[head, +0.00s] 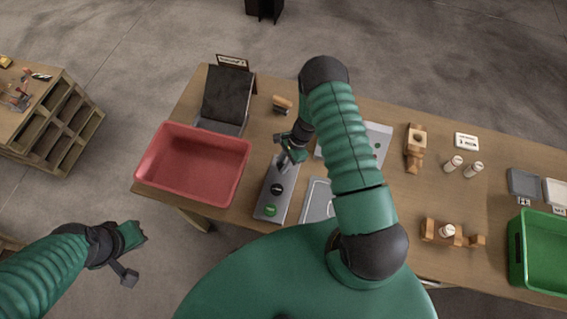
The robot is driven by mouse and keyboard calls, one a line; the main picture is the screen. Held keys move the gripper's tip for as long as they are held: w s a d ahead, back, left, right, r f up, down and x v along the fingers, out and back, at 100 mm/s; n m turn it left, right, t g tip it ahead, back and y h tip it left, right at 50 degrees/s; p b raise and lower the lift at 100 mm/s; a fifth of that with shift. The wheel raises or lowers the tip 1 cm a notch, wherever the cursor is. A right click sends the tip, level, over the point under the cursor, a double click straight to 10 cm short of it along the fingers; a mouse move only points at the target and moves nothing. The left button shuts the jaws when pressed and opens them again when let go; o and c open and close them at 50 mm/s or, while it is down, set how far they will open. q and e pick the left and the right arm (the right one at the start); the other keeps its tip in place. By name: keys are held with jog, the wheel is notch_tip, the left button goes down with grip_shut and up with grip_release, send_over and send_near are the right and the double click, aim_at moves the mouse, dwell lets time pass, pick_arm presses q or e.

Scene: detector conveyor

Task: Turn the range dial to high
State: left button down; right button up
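A long grey control box (266,205) lies on the table beside the red bin. On its top are a dark oval control (277,188) and a green round button (271,209). My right gripper (284,157) is over the far end of this box, pointing down at it. It hides that end, so a dial under it cannot be made out, nor can I tell contact or finger opening.
A red bin (196,163) stands left of the box, and a dark sloped panel (228,97) behind it. A light panel (378,140) lies partly under my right arm. Wooden blocks (415,148), white bottles (473,169) and a green bin (540,252) are to the right.

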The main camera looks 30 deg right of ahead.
grip_shut()
jog(key=shift+d, duration=0.2)
